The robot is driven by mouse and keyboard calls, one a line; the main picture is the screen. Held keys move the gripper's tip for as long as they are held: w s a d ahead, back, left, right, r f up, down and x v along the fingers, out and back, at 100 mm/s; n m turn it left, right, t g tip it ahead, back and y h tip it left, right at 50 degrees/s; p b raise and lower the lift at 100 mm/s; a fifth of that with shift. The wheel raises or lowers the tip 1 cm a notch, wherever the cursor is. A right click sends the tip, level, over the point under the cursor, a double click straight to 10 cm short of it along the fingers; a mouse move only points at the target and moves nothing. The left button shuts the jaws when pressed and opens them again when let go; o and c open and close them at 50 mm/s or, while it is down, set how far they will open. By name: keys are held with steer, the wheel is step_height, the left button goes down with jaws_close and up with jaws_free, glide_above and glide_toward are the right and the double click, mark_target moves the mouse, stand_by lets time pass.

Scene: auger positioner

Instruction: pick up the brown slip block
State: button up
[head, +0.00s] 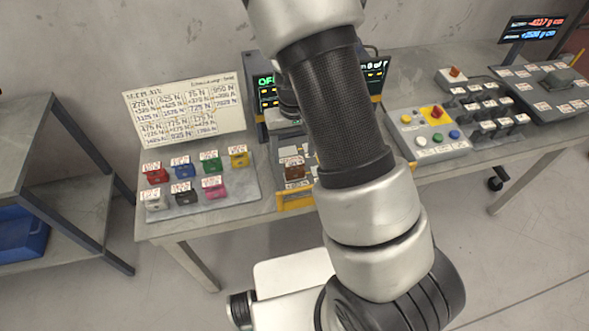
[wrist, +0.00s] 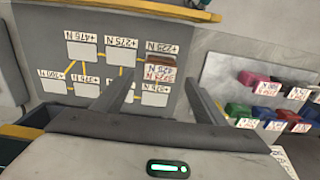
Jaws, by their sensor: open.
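The brown slip block (head: 295,172) sits on a grey board with a yellow front edge, just left of my arm in the head view. In the wrist view the brown block (wrist: 161,66) has white labels on and around it and lies between the lines of my two fingers. My gripper (wrist: 158,84) is open and empty, its fingers pointing toward the block; the gap between them and the block is hard to judge. In the head view my arm hides most of the gripper and part of the board.
The board (wrist: 62,22) has white labelled squares joined by yellow lines. A grey tray (head: 245,189) with several coloured blocks lies to the left. A paper sign (head: 185,108) and a display (head: 267,90) stand behind. A button panel (head: 430,146) is to the right.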

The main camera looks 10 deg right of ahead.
mark_target(294, 161)
steer(key=f, duration=0.4)
steer(key=shift+s+d, duration=0.1)
steer(key=shift+s, duration=0.25)
steer(key=shift+f, duration=0.4)
steer(key=shift+w+r, duration=0.1)
steer(key=c, duration=1.5)
